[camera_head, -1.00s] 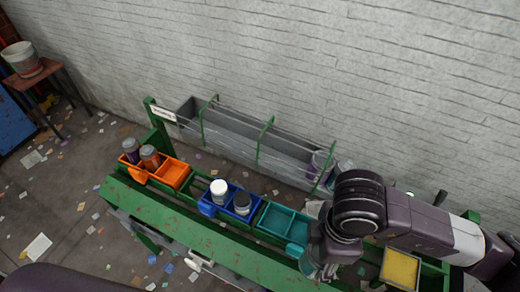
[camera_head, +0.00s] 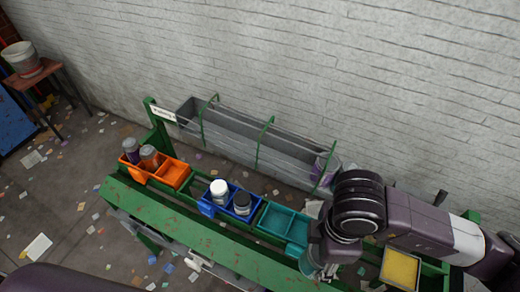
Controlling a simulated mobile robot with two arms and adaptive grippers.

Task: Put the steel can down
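I cannot pick out the steel can with certainty in the head view. My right gripper (camera_head: 314,264) points down at the right end of the teal bin (camera_head: 272,232), mostly hidden below my own dark wrist. Its fingers and anything between them are too unclear to read. The teal bin's visible compartments look empty. My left gripper is not in view.
The orange bin (camera_head: 172,175) holds two jars in its left part. The blue bin (camera_head: 208,210) holds a white-topped jar (camera_head: 219,189) and a dark-topped jar (camera_head: 242,203). Behind runs a grey trough (camera_head: 235,150) with a purple-marked container (camera_head: 323,170). A yellow pad (camera_head: 400,268) lies right.

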